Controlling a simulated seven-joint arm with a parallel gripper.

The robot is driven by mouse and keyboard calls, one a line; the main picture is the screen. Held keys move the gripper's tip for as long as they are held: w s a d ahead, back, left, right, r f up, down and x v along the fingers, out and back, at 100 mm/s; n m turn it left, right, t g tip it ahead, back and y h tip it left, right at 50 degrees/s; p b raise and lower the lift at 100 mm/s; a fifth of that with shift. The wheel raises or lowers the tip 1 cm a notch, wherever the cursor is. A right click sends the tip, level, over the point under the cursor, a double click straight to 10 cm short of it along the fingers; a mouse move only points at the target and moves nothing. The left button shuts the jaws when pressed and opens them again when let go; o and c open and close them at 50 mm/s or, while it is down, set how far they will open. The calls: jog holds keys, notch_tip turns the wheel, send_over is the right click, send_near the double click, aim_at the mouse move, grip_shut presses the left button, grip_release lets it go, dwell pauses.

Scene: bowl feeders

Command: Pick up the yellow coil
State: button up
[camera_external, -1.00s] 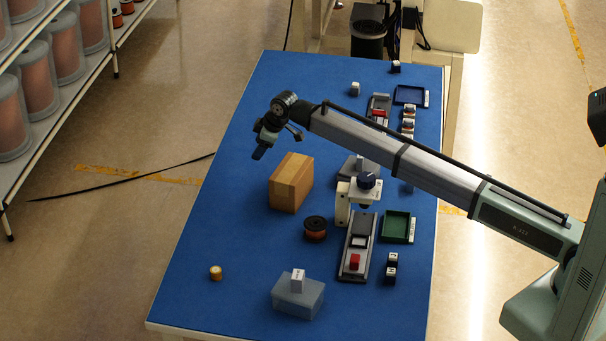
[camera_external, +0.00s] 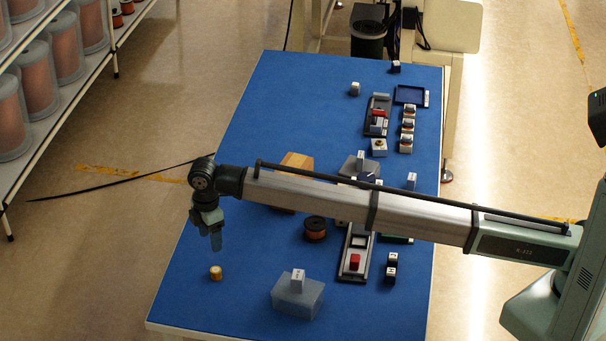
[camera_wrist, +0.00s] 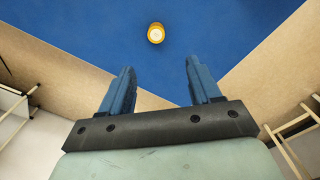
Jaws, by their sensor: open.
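The yellow coil (camera_external: 216,273) is a small short cylinder standing on the blue table near its front left edge. In the wrist view the yellow coil (camera_wrist: 156,33) shows from above with a pale centre, beyond the fingertips and roughly between their lines. My gripper (camera_external: 216,249) points downward above the table, a little above and behind the coil in the external view. In the wrist view my gripper (camera_wrist: 159,62) has its two blue fingers wide apart with nothing between them. It does not appear to touch the coil.
A copper-wire spool (camera_external: 315,229) and a grey-blue block (camera_external: 298,297) with a white cube (camera_external: 298,275) on it stand right of the coil. A wooden block (camera_external: 298,161) is partly hidden behind my arm. The blue table (camera_external: 190,308) is clear around the coil.

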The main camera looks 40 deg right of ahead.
send_over(215, 270)
jog(key=f, duration=0.8)
jog(key=shift+s+a+f, duration=0.15)
jog(key=shift+s+a, duration=0.05)
jog(key=shift+s, duration=0.05)
jog(key=shift+w+d+f, duration=0.1)
jog(key=shift+w+f, duration=0.05)
jog(key=shift+f, duration=1.2)
jog(key=shift+w+d+f, duration=0.1)
jog(key=shift+f, duration=1.2)
jog(key=c, duration=1.1)
jog(key=shift+r, duration=0.1)
jog(key=shift+c, duration=0.2)
